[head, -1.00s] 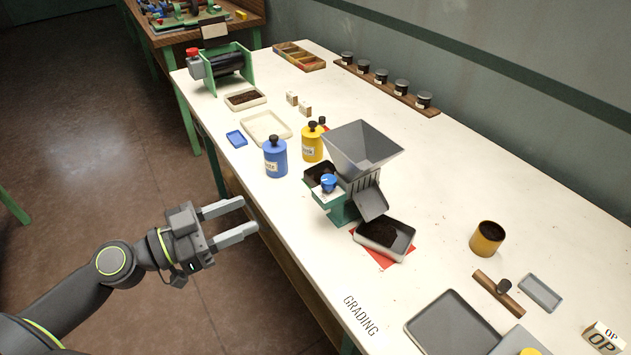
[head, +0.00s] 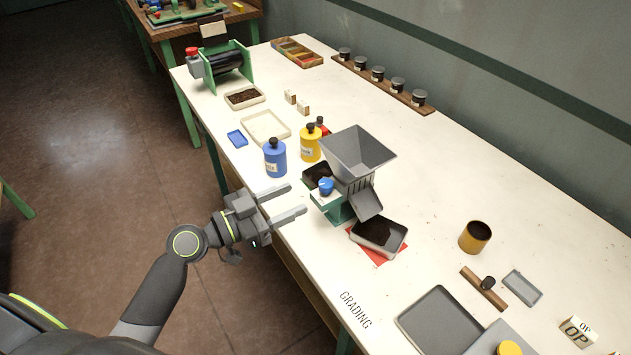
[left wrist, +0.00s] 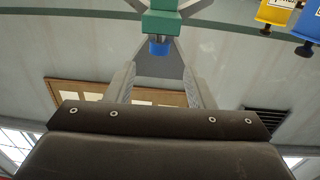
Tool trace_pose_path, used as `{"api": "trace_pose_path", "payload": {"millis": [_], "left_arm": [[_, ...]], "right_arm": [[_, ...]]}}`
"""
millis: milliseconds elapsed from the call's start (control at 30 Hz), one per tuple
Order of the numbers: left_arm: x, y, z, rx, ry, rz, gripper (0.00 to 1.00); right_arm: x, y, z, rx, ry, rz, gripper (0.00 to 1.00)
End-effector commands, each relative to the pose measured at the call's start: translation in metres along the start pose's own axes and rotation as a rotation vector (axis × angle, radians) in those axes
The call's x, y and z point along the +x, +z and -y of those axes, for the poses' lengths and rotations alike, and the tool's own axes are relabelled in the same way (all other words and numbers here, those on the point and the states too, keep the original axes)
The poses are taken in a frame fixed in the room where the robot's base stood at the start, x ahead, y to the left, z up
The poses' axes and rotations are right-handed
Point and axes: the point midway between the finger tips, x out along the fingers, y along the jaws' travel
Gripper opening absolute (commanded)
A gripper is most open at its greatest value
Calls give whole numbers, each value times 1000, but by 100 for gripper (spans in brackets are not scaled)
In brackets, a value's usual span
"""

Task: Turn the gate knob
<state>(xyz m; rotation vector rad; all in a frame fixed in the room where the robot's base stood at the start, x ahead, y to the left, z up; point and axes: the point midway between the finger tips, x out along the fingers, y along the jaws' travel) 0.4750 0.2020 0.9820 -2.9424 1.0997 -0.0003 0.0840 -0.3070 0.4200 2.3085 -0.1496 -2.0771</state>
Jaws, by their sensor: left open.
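In the left wrist view the blue knob (left wrist: 158,48) shows beyond and between the fingertips, below the green base (left wrist: 160,18). My right gripper is not in view.
A blue canister (head: 275,158) and a yellow canister (head: 310,145) stand left of the sorter. A grey tray (head: 365,238) of dark material sits under the chute on a red mat (head: 379,260). An ochre cup (head: 475,237) stands to the right.

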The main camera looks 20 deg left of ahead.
Motion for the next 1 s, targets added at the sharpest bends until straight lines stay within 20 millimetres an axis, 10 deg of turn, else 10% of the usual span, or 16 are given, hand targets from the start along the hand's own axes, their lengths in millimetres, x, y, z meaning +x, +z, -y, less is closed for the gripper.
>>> {"api": "trace_pose_path", "payload": {"millis": [400, 833, 1000], "left_arm": [[59, -2, 0, -3, 1, -2, 49], [68, 0, -1, 0, 2, 0, 49], [68, 0, -1, 0, 2, 0, 28]], "right_arm": [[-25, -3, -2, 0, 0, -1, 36], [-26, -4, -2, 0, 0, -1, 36], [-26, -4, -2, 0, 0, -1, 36]]}}
